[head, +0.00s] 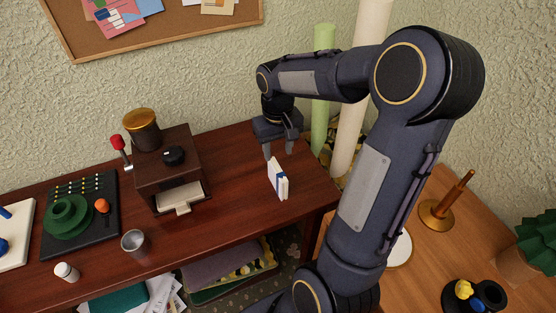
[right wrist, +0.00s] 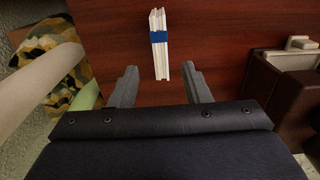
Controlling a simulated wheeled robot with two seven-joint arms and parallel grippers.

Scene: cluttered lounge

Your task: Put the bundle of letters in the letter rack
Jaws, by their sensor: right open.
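The bundle of letters (head: 279,180) is white with a blue band and stands on edge near the right end of the dark red-brown desk (head: 235,222). It also shows in the right wrist view (right wrist: 157,59), upright in the picture. My right gripper (head: 279,153) is open and empty, pointing down just behind and above the bundle. In the right wrist view its fingers (right wrist: 161,68) lie to either side of the bundle's near end, with gaps on both sides. I cannot make out a letter rack for certain. My left gripper is not in view.
A brown wooden box (head: 166,170) with a pulled-out tray, black knob and brass-lidded jar stands left of the bundle. A metal cup (head: 134,243), small white bottle (head: 67,272) and black board (head: 84,222) are further left. Tall candle-like columns (head: 323,90) stand behind the desk's right end.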

